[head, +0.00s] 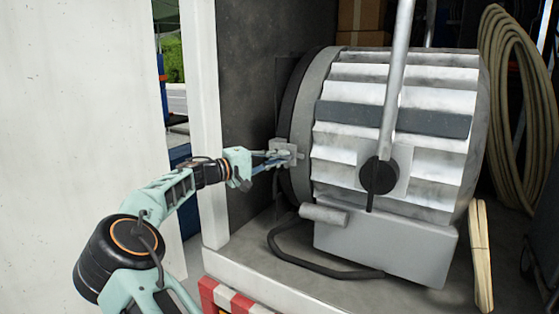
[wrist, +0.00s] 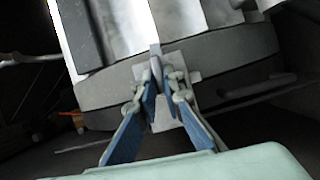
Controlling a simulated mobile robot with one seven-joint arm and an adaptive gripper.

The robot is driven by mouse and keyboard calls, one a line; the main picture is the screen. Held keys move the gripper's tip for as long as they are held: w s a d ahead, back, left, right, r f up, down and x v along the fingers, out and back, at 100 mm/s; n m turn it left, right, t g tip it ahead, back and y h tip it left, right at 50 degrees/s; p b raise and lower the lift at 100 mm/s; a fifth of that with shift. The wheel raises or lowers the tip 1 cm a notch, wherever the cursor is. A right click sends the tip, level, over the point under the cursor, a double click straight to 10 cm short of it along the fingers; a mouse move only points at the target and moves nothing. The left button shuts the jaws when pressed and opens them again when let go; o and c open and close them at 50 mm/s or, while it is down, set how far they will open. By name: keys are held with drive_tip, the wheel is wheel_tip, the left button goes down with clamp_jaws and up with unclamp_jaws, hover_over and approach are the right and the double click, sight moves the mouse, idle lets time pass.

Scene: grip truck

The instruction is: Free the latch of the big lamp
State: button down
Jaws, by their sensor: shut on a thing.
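The big lamp (head: 395,130) is a large grey drum with ribbed metal sides, standing in the truck bed; its ribbed housing also fills the top of the wrist view (wrist: 120,30). The latch (head: 283,147) is a small grey block with a tab on the lamp's left rim; it shows between the fingers in the wrist view (wrist: 155,62). My gripper (head: 275,158) reaches it from the left. In the wrist view my blue-padded fingers (wrist: 163,95) are closed around the latch's tab. The fingers hide part of the latch.
A grey upright pole (head: 398,60) and a round black knob (head: 379,175) are at the lamp's front. A bent dark handle bar (head: 285,252) juts out low at the left. Coiled hose (head: 510,110) hangs at right. A white wall (head: 90,110) stands left of my arm.

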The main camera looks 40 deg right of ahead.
drive_tip(key=shift+n, duration=0.4)
drive_tip(key=c, duration=2)
unclamp_jaws()
drive_tip(key=shift+c, duration=0.2)
drive_tip(key=a, duration=1.2)
drive_tip(key=shift+f, duration=0.1)
